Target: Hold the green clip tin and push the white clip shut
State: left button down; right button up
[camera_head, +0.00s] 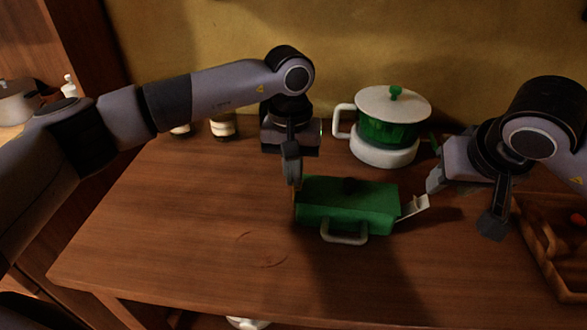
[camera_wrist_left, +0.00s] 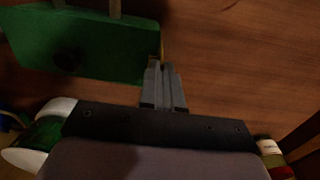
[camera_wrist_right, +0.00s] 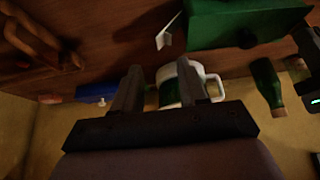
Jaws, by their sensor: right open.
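The green clip tin (camera_head: 345,203) lies on the wooden counter, lid down, with a pale handle (camera_head: 345,238) on its near side. The white clip (camera_head: 413,208) sticks out at a slant from its right end; it also shows in the right wrist view (camera_wrist_right: 167,34). My left gripper (camera_head: 293,183) points down at the tin's left end. Its fingers (camera_wrist_left: 160,68) are together beside a tan strip there; whether they grip it I cannot tell. My right gripper (camera_head: 462,205) is open and empty, to the right of the clip and apart from it.
A white-and-green lidded pot (camera_head: 388,128) stands behind the tin. A wooden tray (camera_head: 553,262) is at the right edge. Jars (camera_head: 223,125) stand at the back left. A green bottle (camera_wrist_right: 268,83) shows in the right wrist view. The counter's front left is clear.

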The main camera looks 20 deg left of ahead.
jog(key=c, duration=0.7)
jog(key=shift+w, duration=0.25)
grip_shut()
jog(key=shift+w+d+g, duration=0.65)
jog(key=shift+w+g, duration=1.05)
jog(key=shift+w, duration=0.85)
jog(key=shift+h, duration=0.3)
jog(key=shift+s+x, duration=0.3)
jog(key=shift+x, duration=1.05)
jog(key=shift+s+x, duration=0.25)
jog(key=shift+x, duration=1.05)
jog(key=shift+s+x, duration=0.3)
jog(key=shift+x, duration=1.05)
jog(key=shift+f, duration=0.2)
